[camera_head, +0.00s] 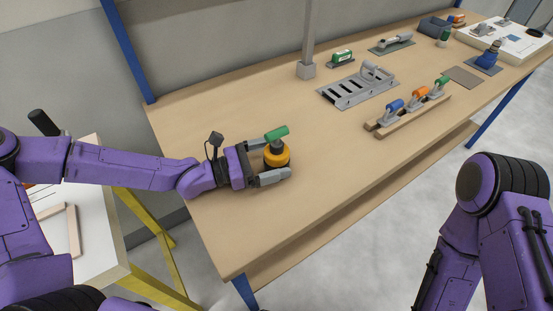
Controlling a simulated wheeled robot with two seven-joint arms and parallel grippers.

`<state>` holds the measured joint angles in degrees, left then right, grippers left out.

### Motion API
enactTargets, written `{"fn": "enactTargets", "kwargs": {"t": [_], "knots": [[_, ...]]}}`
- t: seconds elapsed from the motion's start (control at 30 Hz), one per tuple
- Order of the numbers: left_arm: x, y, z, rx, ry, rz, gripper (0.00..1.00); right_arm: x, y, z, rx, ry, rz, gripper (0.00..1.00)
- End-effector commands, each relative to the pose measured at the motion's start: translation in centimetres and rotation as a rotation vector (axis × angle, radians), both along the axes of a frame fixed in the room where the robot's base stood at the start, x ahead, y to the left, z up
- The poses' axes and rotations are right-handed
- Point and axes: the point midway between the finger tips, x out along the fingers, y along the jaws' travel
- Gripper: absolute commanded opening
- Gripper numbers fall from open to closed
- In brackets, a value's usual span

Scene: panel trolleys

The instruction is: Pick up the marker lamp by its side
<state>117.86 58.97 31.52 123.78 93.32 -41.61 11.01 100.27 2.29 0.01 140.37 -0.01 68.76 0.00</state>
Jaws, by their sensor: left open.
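The marker lamp appears to be the round orange piece with a dark top (277,155) on the near left part of the wooden table. My left gripper (272,158) is open, with its fingers on either side of the lamp. The near grey finger lies along the lamp's front side. The far finger is partly hidden beside a green piece (276,133). I cannot tell whether either finger touches the lamp. My right arm shows at the right, but its gripper is out of view.
The wooden table (215,225) has a grey slotted rack (350,94), a wooden holder with coloured-handled tools (412,109) and a green-topped item (341,57) farther back. A grey post (306,70) stands behind. The table front near the lamp is clear.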

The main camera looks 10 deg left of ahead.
Motion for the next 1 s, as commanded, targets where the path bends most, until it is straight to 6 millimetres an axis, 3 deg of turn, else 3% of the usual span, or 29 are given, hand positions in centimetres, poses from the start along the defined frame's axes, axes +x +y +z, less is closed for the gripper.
{"fn": "enactTargets", "kwargs": {"t": [0.1, 0.33, 0.53, 0.83, 1.0], "knots": [[0.6, -1.0, 0.1, 0.001, 0.0, 0.001, 0.96, 0.0, 0.0, 0.2, 0.0, 0.0, 0.0, 0.43], [0.8, -1.1, 0.1, 0.0, -0.002, 0.003, 0.92, 0.0, 0.0, 0.2, 0.0, 0.0, 0.0, 0.43], [0.8, -1.1, 0.1, 0.0, -0.002, 0.003, 0.27, 0.0, 0.0, 0.2, 0.0, 0.0, 0.0, 0.43], [0.8, -1.1, 0.5, -0.001, -0.005, 0.003, 0.25, 0.0, 0.0, 0.2, 0.0, 0.0, 0.0, 0.43], [0.8, -1.1, 2.6, -0.004, -0.009, 0.003, 0.25, 0.0, 0.0, 0.2, 0.0, 0.0, 0.0, 0.43]]}}
